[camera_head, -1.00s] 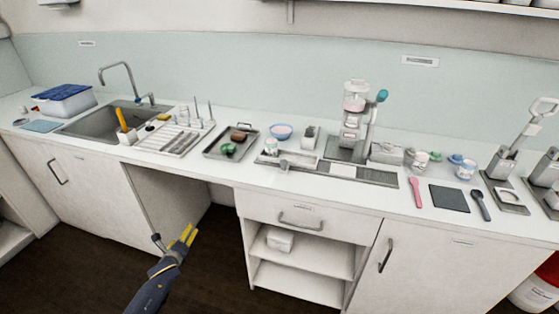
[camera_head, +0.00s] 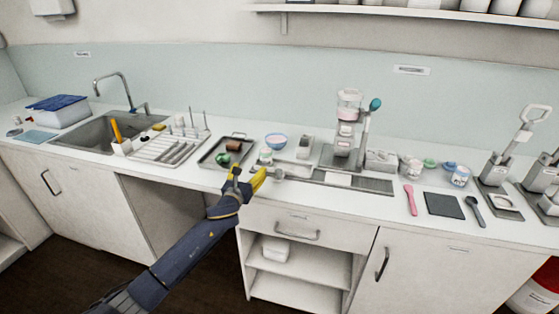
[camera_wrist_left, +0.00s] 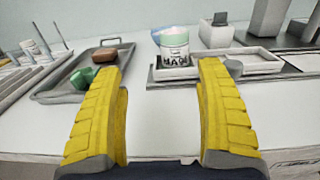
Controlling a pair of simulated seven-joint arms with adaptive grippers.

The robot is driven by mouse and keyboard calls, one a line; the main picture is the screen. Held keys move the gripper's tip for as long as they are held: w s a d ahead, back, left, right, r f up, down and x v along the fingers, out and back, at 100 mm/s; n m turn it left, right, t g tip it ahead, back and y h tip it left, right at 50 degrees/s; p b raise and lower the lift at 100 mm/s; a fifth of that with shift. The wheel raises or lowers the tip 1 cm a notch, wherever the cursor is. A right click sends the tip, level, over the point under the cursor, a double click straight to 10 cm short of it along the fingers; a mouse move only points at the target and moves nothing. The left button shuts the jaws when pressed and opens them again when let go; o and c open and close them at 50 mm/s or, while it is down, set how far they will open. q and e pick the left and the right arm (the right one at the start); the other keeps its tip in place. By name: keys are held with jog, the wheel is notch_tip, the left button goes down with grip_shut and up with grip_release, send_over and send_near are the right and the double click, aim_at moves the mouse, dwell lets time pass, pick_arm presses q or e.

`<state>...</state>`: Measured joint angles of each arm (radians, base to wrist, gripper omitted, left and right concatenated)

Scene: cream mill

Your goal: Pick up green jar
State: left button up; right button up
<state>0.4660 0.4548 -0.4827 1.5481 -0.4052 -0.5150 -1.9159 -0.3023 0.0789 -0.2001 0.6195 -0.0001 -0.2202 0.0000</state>
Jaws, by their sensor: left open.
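A small jar with a pale green lid and dark lettering on its white label (camera_wrist_left: 174,46) stands upright on a light tray at the counter's front. In the head view the jar (camera_head: 266,155) is just beyond my left gripper (camera_head: 249,174). My left gripper is open and empty, its yellow fingers spread on either side of the jar's line in the wrist view (camera_wrist_left: 162,72). The jar is beyond the fingertips, apart from them. A darker green object (camera_wrist_left: 82,78) lies in the grey tray to the left. My right gripper is not in view.
The grey tray (camera_wrist_left: 47,97) also holds a brown block (camera_wrist_left: 104,55). A blue-rimmed bowl (camera_head: 276,141) and a grey-white device (camera_head: 305,147) stand behind and right of the jar. A drying rack (camera_head: 165,152) is left. Bare white counter lies before the jar.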

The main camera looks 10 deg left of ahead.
aim_at(264, 158)
pick_arm(q)
jog(key=shift+w+d+r+h, duration=0.1)
jog(key=shift+w+d+h, duration=0.1)
jog(key=shift+d, duration=0.35)
jog(key=shift+w+d+h, duration=0.1)
jog(key=shift+w+d, duration=0.05)
jog(key=shift+d, duration=0.4)
jog(key=w, duration=0.4)
jog(key=shift+w+d, duration=0.15)
jog(key=shift+w, duration=0.05)
jog(key=shift+w+d, duration=0.15)
jog(key=shift+w, duration=1.6)
jog(key=shift+w+d, duration=0.15)
jog(key=shift+w, duration=1.55)
jog(key=c, duration=1.3)
jog(key=shift+c, duration=0.2)
